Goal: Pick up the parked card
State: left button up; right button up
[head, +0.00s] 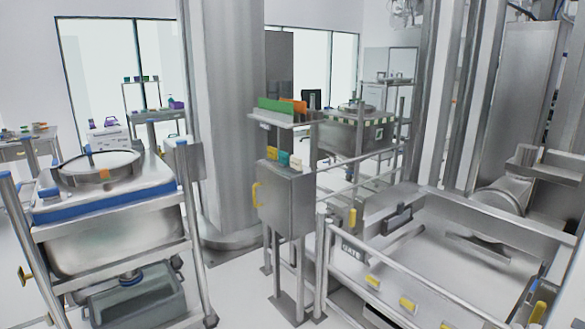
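Several coloured cards stand at a grey metal post unit in the middle of the head view. A green card (275,104) and an orange card (293,106) stand upright on its upper shelf (285,120). A yellow card (272,153), a teal card (284,158) and a pale card (296,164) stick up from the top of the grey box (285,200) below. I cannot tell which one is the parked card. Neither of my grippers is in view.
A steel bin (105,235) in a wheeled frame stands at the left. A railed lift platform (450,265) with a gate (352,249) fills the right. A thick column (222,120) stands behind the post unit. Bare floor (235,290) lies between bin and post.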

aim_at(296, 163)
jog(key=i+j, duration=0.85)
jog(key=i, duration=0.05)
